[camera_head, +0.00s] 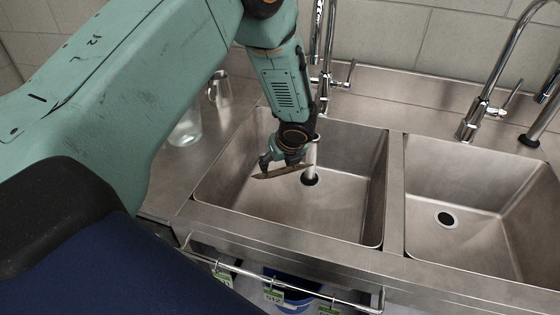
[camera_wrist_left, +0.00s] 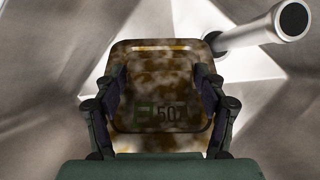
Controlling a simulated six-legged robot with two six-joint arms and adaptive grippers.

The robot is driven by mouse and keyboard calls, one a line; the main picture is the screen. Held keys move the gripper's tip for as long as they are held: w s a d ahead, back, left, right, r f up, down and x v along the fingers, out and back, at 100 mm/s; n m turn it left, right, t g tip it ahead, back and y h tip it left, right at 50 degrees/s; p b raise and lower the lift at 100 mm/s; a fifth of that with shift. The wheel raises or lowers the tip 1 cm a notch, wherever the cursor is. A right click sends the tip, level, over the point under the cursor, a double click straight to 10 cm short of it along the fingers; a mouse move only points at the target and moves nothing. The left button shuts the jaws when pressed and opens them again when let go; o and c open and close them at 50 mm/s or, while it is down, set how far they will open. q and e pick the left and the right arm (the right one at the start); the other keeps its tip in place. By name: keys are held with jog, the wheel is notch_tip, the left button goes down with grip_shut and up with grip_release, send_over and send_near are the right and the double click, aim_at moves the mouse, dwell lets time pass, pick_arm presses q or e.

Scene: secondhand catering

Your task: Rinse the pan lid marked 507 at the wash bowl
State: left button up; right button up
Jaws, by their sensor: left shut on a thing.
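The pan lid marked 507 (camera_wrist_left: 158,75) is a flat plate with rounded corners and mottled brown patches over a pale surface. Its number shows in the left wrist view. In the head view the lid (camera_head: 283,172) shows nearly edge-on. My left gripper (camera_head: 284,163) is shut on it and holds it inside the left sink basin (camera_head: 340,205), above the bottom. Both fingers also show in the left wrist view (camera_wrist_left: 158,100), on either side of the lid. A pale upright pipe (camera_head: 311,158) stands in the basin close to the lid. My right gripper is not in view.
A second, empty basin (camera_head: 480,190) with a drain lies to the right. Chrome taps (camera_head: 485,105) stand along the back. A metal jug (camera_head: 220,90) and a clear glass vessel (camera_head: 187,128) stand left of the basin. Green tags hang from the front rail (camera_head: 290,285).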

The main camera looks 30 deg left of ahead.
aim_at(281, 170)
pick_arm(q)
jog(key=shift+s+d+f+b, duration=0.1)
jog(key=shift+d+f+b, duration=0.05)
jog(key=shift+f+b, duration=0.6)
jog(key=shift+a+f+b, duration=0.2)
jog(key=shift+f+b, duration=0.6)
jog(key=shift+f, duration=0.45)
jog(key=shift+d+f+b, duration=0.1)
jog(key=shift+f+b, duration=3.45)
jog(key=shift+f, duration=0.4)
jog(key=shift+r, duration=0.15)
notch_tip(281, 170, up, 27)
jog(key=p, duration=2.4)
